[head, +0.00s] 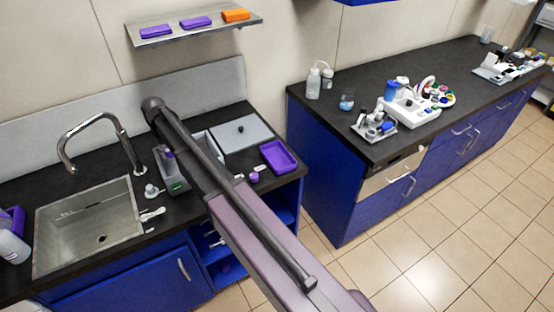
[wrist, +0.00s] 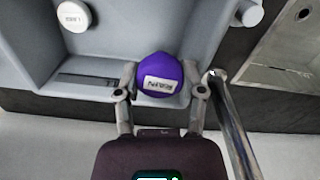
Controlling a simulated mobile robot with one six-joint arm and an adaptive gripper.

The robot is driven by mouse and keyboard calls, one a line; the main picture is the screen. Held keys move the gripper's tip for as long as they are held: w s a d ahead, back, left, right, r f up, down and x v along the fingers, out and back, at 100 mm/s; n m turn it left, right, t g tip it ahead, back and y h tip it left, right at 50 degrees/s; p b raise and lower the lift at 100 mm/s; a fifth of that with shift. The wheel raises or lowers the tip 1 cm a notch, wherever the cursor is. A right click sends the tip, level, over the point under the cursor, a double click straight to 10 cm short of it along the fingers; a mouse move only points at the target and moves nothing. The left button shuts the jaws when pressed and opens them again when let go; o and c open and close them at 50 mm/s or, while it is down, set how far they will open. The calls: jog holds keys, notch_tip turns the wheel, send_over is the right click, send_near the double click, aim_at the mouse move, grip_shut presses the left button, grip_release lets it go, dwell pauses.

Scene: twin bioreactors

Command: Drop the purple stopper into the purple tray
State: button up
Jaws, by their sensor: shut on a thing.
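In the wrist view, a round purple stopper (wrist: 160,72) with a white label sits between the two fingers of my gripper (wrist: 163,90). My gripper is shut on it. It is over or within a grey container (wrist: 105,65); the exact height is unclear. The purple tray (head: 278,157) lies on the dark counter in the head view, right of my arm and near the counter's right end. No stopper shows in it.
A small purple piece (head: 254,177) lies on the counter beside the tray. A grey lidded box (head: 241,133) stands behind it. The sink (head: 90,225) and curved faucet (head: 100,125) are left. A white cap (wrist: 74,16) shows in the grey container. A shelf (head: 193,30) hangs above.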

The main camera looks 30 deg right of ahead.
dwell(0.5)
notch_tip(320, 180, up, 10)
jog(key=p, duration=1)
jog(key=shift+a, duration=0.1)
